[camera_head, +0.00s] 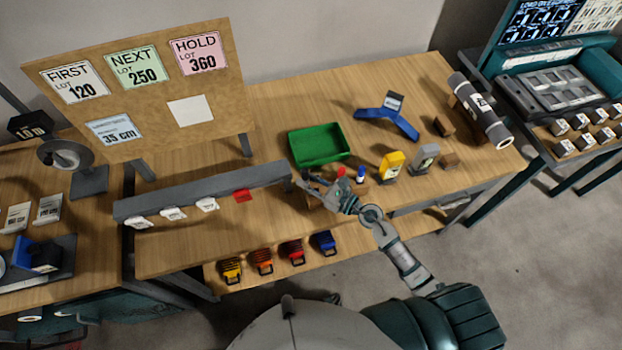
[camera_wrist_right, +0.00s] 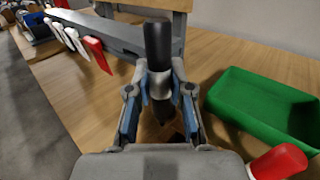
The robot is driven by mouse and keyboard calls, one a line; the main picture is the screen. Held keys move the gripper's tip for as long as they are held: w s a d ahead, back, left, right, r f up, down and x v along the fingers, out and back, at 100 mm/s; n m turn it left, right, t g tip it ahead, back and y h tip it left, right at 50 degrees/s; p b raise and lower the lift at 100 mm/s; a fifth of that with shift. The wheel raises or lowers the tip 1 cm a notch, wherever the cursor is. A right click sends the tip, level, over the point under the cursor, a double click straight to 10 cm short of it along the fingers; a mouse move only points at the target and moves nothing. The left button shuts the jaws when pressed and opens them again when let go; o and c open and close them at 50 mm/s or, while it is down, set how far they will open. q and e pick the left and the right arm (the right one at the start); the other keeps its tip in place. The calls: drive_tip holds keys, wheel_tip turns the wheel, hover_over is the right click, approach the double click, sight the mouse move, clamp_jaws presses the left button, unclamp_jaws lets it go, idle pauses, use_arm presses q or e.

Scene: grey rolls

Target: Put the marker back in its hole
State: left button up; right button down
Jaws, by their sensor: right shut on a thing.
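My right gripper (camera_head: 314,184) is over the front part of the workbench. In the right wrist view its fingers (camera_wrist_right: 160,105) are shut on a black marker (camera_wrist_right: 158,42) with a pale band. The marker stands roughly upright between the fingers, its dark lower end pointing down. A brown wooden block (camera_head: 318,202) shows partly under the gripper; its holes are hidden. A red-capped marker (camera_head: 341,171) stands just right of the gripper and also shows in the wrist view (camera_wrist_right: 278,162). A blue-capped marker (camera_head: 361,174) stands beside it. My left gripper is out of view.
A green bin (camera_head: 319,146) lies just behind the gripper. A grey rail (camera_head: 205,192) with white tags and one red tag (camera_head: 242,196) runs to the left. Yellow (camera_head: 391,165) and grey (camera_head: 424,158) devices stand to the right.

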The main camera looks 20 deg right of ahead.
drive_tip(key=shift+a+f, duration=0.1)
drive_tip(key=shift+f, duration=0.05)
drive_tip(key=shift+s+d+f+b, duration=0.1)
drive_tip(key=shift+d+f+b, duration=0.2)
drive_tip(key=shift+f+b, duration=0.25)
drive_tip(key=shift+r+p, duration=0.4)
drive_tip(key=shift+r, duration=0.05)
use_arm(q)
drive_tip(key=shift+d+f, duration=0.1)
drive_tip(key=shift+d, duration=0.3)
use_arm(e)
drive_tip(key=shift+d, duration=0.45)
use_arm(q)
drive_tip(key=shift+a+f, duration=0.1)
use_arm(e)
drive_tip(key=shift+a, duration=0.15)
